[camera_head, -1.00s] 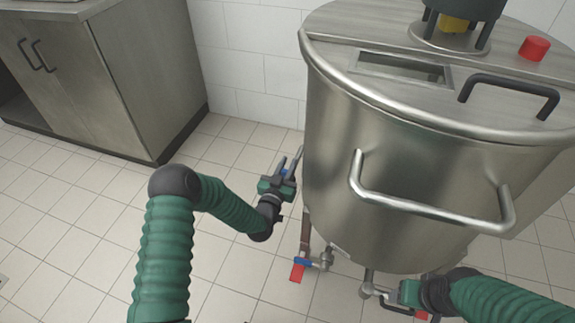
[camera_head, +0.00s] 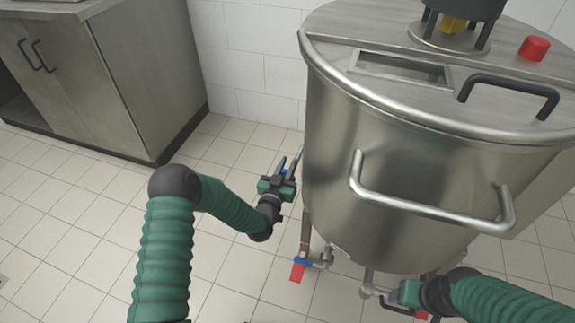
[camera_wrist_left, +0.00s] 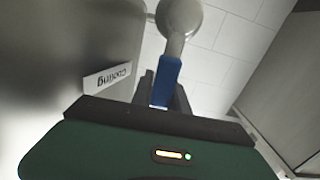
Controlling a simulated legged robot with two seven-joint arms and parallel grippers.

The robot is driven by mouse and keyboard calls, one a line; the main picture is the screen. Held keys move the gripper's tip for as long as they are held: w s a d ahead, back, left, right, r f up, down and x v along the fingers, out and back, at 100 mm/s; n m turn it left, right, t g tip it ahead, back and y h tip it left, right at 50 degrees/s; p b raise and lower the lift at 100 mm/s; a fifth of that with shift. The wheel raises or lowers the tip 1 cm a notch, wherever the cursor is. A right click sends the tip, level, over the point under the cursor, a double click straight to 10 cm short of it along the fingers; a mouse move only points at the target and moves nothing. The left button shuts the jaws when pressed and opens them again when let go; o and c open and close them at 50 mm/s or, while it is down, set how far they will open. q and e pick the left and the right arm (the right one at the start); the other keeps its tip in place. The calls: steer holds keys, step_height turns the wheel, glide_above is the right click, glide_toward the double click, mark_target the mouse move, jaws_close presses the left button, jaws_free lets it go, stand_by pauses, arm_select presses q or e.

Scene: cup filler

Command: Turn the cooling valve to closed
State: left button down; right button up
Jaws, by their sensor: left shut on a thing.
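The cooling valve has a blue lever (camera_wrist_left: 166,80) on a round metal pipe fitting (camera_wrist_left: 179,17), beside a white label reading "Cooling" (camera_wrist_left: 107,77) on the tank wall. My left gripper (camera_wrist_left: 164,92) is shut on the blue lever, with a dark finger on each side. In the head view, my left gripper (camera_head: 287,166) is at the left side of the steel tank (camera_head: 335,150), and only a bit of blue shows between its fingers. My right gripper (camera_head: 387,296) is low at the tank's front, by a pipe under it; its fingers are too small to read.
A pipe below the tank's left side carries a blue and red valve part (camera_head: 298,270). The tank has a front bar handle (camera_head: 430,211), a lid handle (camera_head: 508,92) and a red button (camera_head: 534,48). A steel cabinet (camera_head: 110,85) stands back left. Tiled floor between is clear.

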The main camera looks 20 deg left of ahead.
arm_select(q)
steer(key=shift+a+f, duration=0.1)
stand_by(0.3)
steer(key=shift+a+n, duration=0.45)
steer(key=shift+n, duration=0.35)
steer(key=a+f+n+b, duration=0.2)
steer(key=a+f+n, duration=0.5)
steer(key=n, duration=0.9)
steer(key=shift+f, duration=0.8)
steer(key=shift+a, duration=0.1)
steer(key=c, duration=1.3)
jaws_free()
steer(key=shift+f, duration=0.1)
steer(key=shift+r, duration=0.2)
